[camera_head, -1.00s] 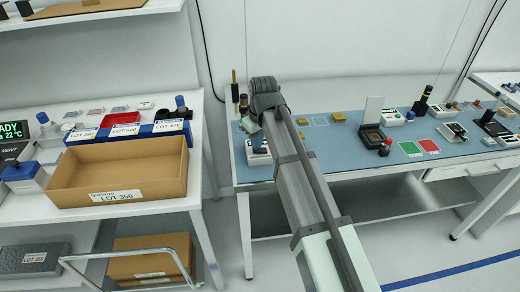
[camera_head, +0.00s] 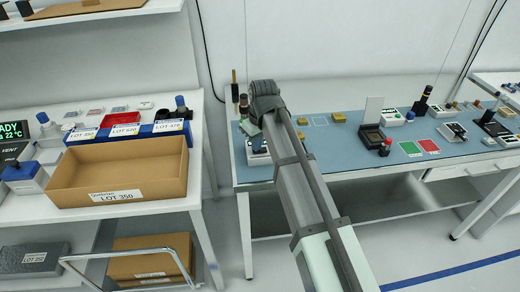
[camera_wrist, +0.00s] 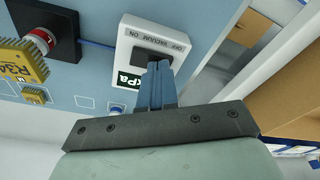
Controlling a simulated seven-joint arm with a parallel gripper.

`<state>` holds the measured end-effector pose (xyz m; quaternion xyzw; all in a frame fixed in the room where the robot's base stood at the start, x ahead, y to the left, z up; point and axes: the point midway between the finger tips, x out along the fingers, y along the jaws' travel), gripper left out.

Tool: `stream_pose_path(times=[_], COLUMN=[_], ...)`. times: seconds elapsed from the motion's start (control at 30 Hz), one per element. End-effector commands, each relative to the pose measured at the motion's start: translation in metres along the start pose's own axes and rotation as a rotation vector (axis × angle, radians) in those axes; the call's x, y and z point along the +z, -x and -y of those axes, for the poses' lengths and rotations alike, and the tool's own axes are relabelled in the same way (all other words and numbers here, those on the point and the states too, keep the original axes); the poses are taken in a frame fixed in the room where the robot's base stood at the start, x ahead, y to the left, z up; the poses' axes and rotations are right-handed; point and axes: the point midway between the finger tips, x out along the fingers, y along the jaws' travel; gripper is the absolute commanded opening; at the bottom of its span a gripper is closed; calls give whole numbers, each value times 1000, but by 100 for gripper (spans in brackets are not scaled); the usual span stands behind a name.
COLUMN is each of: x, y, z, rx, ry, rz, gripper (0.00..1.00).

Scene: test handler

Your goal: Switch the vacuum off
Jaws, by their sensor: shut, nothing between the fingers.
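The vacuum box (camera_wrist: 150,48) is a white unit on the blue bench mat in the wrist view. My gripper (camera_wrist: 158,68) is shut and empty. Its fingertips are over or against the switch's lower edge; whether they touch cannot be told. The switch position is mostly hidden by the fingers. In the head view, a white box (camera_head: 258,158) at the bench's left end is partly hidden by my arm.
A cardboard box (camera_head: 117,170) stands on the left table. The bench mat (camera_head: 345,160) has free room right of my arm.

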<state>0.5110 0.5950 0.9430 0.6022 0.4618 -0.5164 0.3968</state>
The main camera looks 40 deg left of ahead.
Motion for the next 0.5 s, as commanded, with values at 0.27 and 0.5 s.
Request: stream_pose_path(times=[0.27, 0.5], x=[-1, -4], y=[10, 26], z=[0, 0], rx=[-1, 0], ry=[-1, 0], rz=[3, 1], gripper=[0, 0])
